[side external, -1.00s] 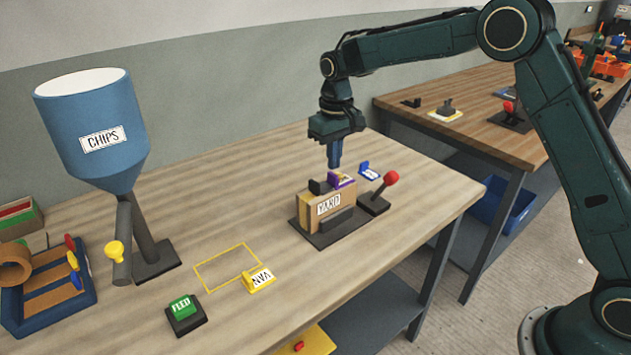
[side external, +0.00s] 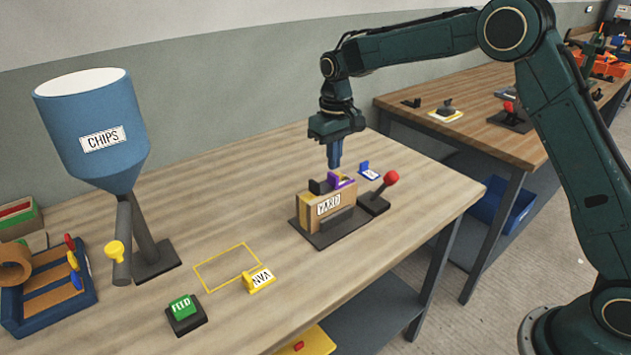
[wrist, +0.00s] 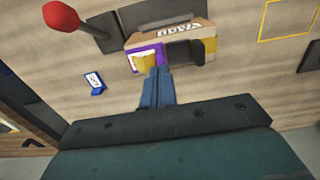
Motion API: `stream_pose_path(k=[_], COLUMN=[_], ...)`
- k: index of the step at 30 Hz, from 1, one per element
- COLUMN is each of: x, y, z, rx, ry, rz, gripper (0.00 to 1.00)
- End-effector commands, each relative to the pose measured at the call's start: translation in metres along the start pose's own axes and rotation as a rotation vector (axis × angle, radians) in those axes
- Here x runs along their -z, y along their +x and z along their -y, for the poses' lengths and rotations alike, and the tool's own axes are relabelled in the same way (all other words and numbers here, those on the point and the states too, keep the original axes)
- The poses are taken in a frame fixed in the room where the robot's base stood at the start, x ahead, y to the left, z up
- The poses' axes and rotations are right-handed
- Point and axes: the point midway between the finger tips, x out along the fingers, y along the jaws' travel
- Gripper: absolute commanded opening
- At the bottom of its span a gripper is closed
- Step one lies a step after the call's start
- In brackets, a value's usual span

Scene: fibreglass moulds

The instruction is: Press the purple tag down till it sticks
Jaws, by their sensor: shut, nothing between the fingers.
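The purple tag (side external: 343,182) lies on top of the wooden box (side external: 318,216) labelled YARD, beside a black upright block (side external: 318,187). In the wrist view the purple tag (wrist: 136,61) has a yellow patch on its face and sits at the box's edge. My gripper (side external: 334,167) is shut and empty, pointing down just above the tag. In the wrist view its fingertips (wrist: 157,71) overlap the tag's edge; I cannot tell whether they touch it.
A yellow VAN tag (side external: 260,279), green FEED button (side external: 183,308) and blue CHIPS hopper (side external: 95,130) are to the left. The table between is clear.

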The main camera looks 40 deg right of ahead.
Motion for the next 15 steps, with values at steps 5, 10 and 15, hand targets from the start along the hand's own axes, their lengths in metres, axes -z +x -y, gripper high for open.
stream_pose_path(k=[5,10,15], x=[-0.0001,-0.0001,-0.0001], y=[0.0012,0.003,0.0048], z=[0.0,0.0,0.0], rx=[0.0,0.0,0.0], ry=[0.0,0.0,0.0], rz=[0.001,0.001,0.001], gripper=[0.0,0.0,0.0])
